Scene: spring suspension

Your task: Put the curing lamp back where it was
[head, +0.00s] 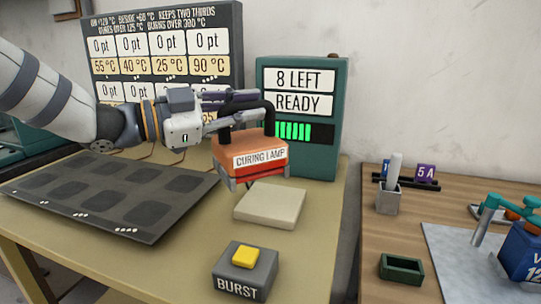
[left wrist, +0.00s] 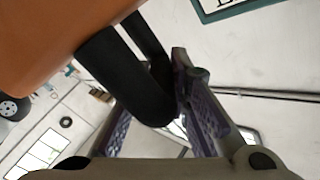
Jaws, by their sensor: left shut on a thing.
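The curing lamp (head: 252,151) is an orange, labelled block with a black handle on top. My left gripper (head: 250,105) is shut on that handle and holds the lamp up in the head view. The lamp hangs roughly level above and slightly behind a pale square pad (head: 270,204). A gap shows between the lamp and the pad. In the left wrist view, the black handle (left wrist: 128,80) runs between my fingers, with the orange lamp body (left wrist: 50,35) at the upper left. My right gripper is in neither view.
A dark mat with marked patches (head: 110,190) lies left on the table. A grey BURST box with a yellow button (head: 245,257) stands in front of the pad. A green display box (head: 325,150) reads 8 LEFT, READY. A second bench (head: 385,240) stands at right.

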